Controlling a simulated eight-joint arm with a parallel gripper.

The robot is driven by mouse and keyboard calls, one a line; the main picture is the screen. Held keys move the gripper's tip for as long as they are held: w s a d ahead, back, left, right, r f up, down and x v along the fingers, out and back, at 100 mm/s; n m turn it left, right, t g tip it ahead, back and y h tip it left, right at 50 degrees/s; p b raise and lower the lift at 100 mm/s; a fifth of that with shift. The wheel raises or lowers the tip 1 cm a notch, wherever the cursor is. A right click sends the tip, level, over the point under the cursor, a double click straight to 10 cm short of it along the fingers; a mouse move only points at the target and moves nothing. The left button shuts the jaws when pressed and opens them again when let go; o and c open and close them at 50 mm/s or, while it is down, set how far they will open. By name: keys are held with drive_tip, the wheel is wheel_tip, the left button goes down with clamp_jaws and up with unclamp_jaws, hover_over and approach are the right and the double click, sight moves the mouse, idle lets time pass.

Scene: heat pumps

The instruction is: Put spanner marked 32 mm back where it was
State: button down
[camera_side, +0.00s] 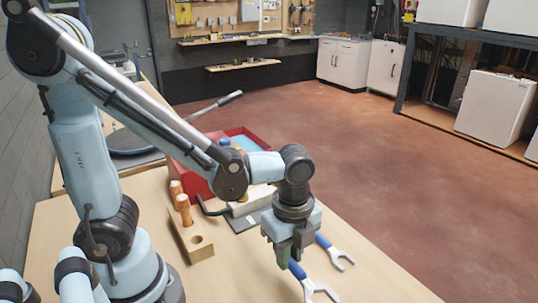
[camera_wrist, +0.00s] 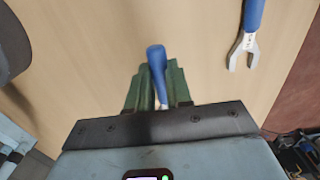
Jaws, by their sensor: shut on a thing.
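My gripper (camera_side: 287,257) points down over the front right of the wooden table. Its green fingers, also in the wrist view (camera_wrist: 157,88), are shut on a blue-handled spanner (camera_side: 297,270). In the wrist view its blue handle (camera_wrist: 156,62) sticks out past the fingers, with some metal showing between them. I cannot tell whether this spanner touches the table. A second blue-handled spanner (camera_side: 337,254) lies on the table to the right, apart from the gripper; its open jaw shows in the wrist view (camera_wrist: 242,48). No size marking is legible on either.
A wooden block (camera_side: 198,245) with a free hole and wooden-handled tools (camera_side: 183,208) stands left of the gripper. A red box (camera_side: 185,177) and a grey-white device (camera_side: 248,203) stand behind. The table's right edge is close to the second spanner. The front table (camera_side: 235,283) is largely bare.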

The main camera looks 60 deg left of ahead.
sight(288, 275)
drive_tip(key=shift+w+a+f, duration=0.5)
drive_tip(key=shift+w, duration=0.05)
drive_tip(key=shift+f, duration=1.9)
drive_tip(key=shift+f, duration=0.1)
drive_tip(key=c, duration=1)
unclamp_jaws()
drive_tip(key=shift+c, duration=0.2)
